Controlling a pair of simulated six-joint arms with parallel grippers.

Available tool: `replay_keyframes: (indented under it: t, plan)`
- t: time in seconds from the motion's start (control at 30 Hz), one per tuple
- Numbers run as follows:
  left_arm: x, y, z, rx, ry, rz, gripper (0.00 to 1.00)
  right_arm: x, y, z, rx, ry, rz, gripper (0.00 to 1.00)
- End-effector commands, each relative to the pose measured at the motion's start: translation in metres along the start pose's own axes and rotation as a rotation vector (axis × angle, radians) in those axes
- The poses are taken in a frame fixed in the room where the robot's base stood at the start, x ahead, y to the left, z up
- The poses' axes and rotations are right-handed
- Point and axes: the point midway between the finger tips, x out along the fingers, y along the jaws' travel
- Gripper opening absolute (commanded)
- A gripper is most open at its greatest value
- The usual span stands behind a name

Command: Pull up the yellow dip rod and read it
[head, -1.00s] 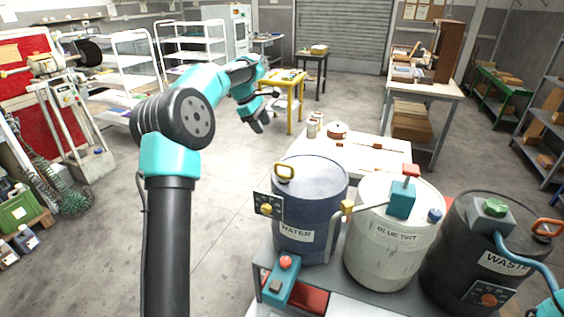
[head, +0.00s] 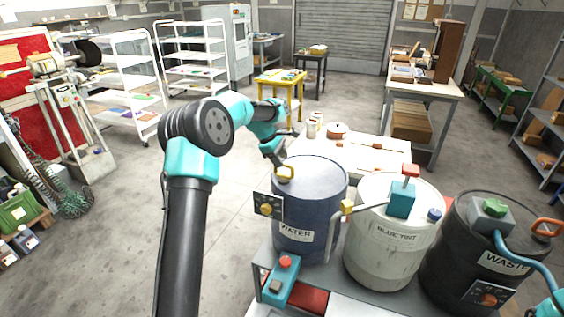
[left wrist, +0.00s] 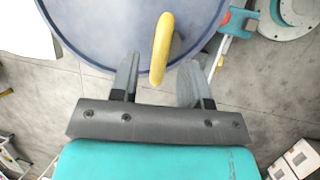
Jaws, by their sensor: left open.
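The yellow dip rod's looped handle (head: 286,172) stands up at the left rim of the blue drum labelled WATER (head: 310,213). Its shaft is hidden. My left gripper (head: 277,157) is open, just behind and left of the handle in the head view. In the left wrist view, the yellow handle (left wrist: 161,50) lies between the lines of my open left fingers (left wrist: 158,75), mostly beyond the tips. The blue drum lid (left wrist: 110,30) is behind it. I cannot tell whether a finger touches the handle. My right gripper is out of view.
A white drum labelled BLUE TINT (head: 390,250) and a dark WASTE drum (head: 455,250) stand to the right. A small panel (head: 269,206) with a yellow knob is on the water drum's left front. A white table (head: 365,155) stands behind. Floor at left is open.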

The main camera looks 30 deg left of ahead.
Motion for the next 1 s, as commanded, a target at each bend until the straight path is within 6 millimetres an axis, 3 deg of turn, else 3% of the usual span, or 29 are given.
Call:
replay_keyframes:
  t: [0.17, 0.47, 0.9, 1.0]
  plan:
    - [0.0145, -0.0002, 0.0002, 0.0, 0.0, -0.001, 0.42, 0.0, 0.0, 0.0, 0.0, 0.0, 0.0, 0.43]
    - [0.0164, -0.0002, 0.0002, 0.0, 0.0, 0.0, 0.42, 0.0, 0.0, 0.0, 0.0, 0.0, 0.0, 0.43]
    - [0.0161, -0.0002, 0.0001, 0.0, 0.0, 0.0, 0.01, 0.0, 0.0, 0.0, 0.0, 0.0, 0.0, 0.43]
    - [0.0161, -0.0002, 0.0001, 0.0, 0.0, 0.0, 0.0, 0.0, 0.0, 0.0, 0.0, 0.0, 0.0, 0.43]
